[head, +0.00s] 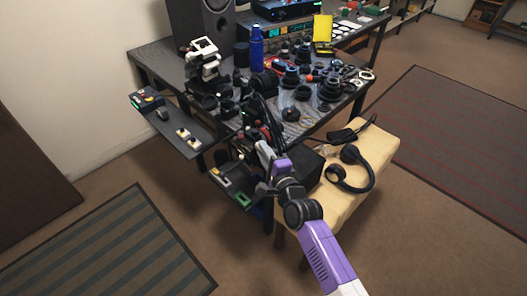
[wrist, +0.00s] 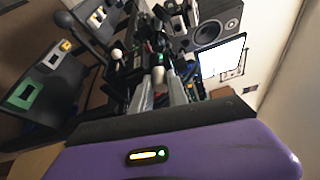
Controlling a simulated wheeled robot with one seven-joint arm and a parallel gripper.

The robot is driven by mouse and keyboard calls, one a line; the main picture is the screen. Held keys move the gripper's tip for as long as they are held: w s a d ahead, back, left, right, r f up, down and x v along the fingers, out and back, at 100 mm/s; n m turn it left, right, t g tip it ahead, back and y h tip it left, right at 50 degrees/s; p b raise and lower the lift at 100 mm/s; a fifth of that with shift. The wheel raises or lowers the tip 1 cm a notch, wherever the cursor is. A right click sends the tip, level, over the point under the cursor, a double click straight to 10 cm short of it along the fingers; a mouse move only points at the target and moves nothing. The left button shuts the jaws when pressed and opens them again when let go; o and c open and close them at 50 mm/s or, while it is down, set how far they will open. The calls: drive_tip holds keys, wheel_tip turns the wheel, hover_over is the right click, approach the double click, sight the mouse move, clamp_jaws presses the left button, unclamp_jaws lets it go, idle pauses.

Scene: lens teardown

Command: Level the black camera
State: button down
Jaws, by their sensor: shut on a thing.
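My gripper (head: 264,148) is at the front edge of the cluttered dark table in the head view. In the wrist view its two grey fingers (wrist: 160,88) reach forward and are shut on a small pale, rounded knob (wrist: 158,75). Just beyond the knob is a dark assembly with a small green light (wrist: 160,58); it may be the black camera or its mount, but I cannot tell its outline or tilt. In the head view dark parts with small red pieces crowd around my fingertips, and my gripper partly hides them.
The table (head: 150,62) holds many black lens parts, a blue bottle (head: 257,48) and a speaker (head: 205,20). A low side shelf (head: 165,128) is at left. A cream bench (head: 350,205) with headphones (head: 350,172) stands at right.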

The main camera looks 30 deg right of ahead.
idle(0.4)
drive_tip(key=c, duration=1.3)
unclamp_jaws()
drive_tip(key=shift+d, duration=0.1)
drive_tip(key=s+a, duration=0.1)
drive_tip(key=s, duration=0.6)
drive_tip(key=shift+s+r, duration=0.3)
drive_tip(key=shift+s, duration=0.05)
